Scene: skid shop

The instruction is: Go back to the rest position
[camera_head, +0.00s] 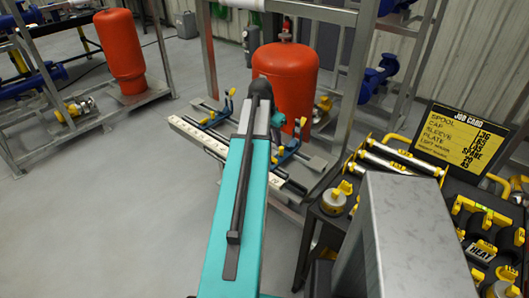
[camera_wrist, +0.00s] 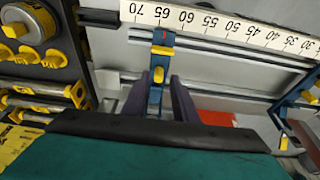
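My gripper (camera_wrist: 159,92) shows in the wrist view as two dark purple-grey fingers standing apart. A blue clamp (camera_wrist: 163,40) with a yellow knob appears between and beyond them, below the white scale rail (camera_wrist: 225,24). I see nothing gripped. In the head view my teal arm reaches forward over the rail (camera_head: 198,138) toward the red tank (camera_head: 290,82).
A black tool bench (camera_head: 335,225) with yellow-handled parts and a job card (camera_head: 455,138) stands at the right. Another blue clamp (camera_wrist: 292,98) sits farther along the rail. A second red tank (camera_head: 120,52) stands at the left. Grey floor (camera_head: 95,215) is clear at the lower left.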

